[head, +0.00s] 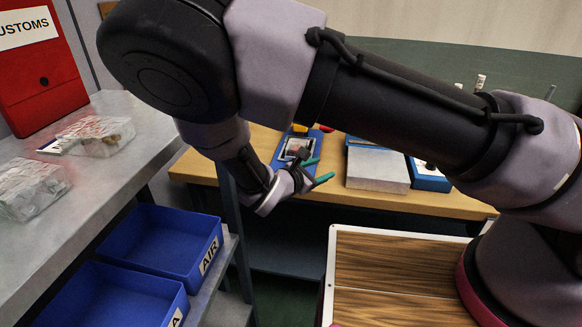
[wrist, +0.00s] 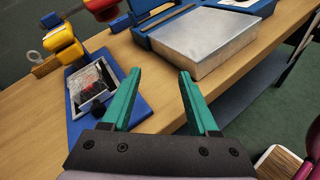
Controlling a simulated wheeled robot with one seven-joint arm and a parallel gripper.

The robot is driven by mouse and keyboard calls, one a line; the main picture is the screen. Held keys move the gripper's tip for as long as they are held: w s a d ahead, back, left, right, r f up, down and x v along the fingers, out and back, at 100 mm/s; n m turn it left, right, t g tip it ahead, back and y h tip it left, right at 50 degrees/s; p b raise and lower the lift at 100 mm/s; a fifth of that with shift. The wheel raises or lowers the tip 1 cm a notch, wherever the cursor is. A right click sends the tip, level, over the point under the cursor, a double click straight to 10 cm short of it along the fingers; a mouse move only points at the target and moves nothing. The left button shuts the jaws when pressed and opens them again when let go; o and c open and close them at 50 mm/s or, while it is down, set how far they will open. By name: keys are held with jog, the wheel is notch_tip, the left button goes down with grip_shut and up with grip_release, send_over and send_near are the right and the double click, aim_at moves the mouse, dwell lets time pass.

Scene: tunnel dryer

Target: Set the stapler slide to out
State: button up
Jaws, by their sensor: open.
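A small device with a light frame, a dark centre and a black knob (wrist: 98,107) sits on a blue base plate (wrist: 133,137) in the wrist view; it may be the stapler slide, but I cannot tell for sure or read its position. In the head view the device (head: 297,146) lies on the table, partly behind my gripper. My gripper (wrist: 159,73) has two teal fingers, spread apart with nothing between them. In the head view my gripper (head: 326,169) is close by the device's front right; whether they touch is unclear.
A silver-topped block (wrist: 200,45) stands right of the device on the wooden table (head: 228,168). Blue bins (head: 165,238) and a grey counter (head: 110,105) are at left.

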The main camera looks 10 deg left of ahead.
jog(key=s+a+f+n+t+y, duration=0.45)
jog(key=a+n+y, duration=0.25)
jog(key=a+n, duration=0.3)
jog(key=shift+t, duration=0.45)
jog(key=w, duration=1.1)
jog(key=shift+w+d+f, duration=0.2)
jog(key=shift+d+f, duration=0.05)
jog(key=shift+d, duration=0.15)
grip_shut()
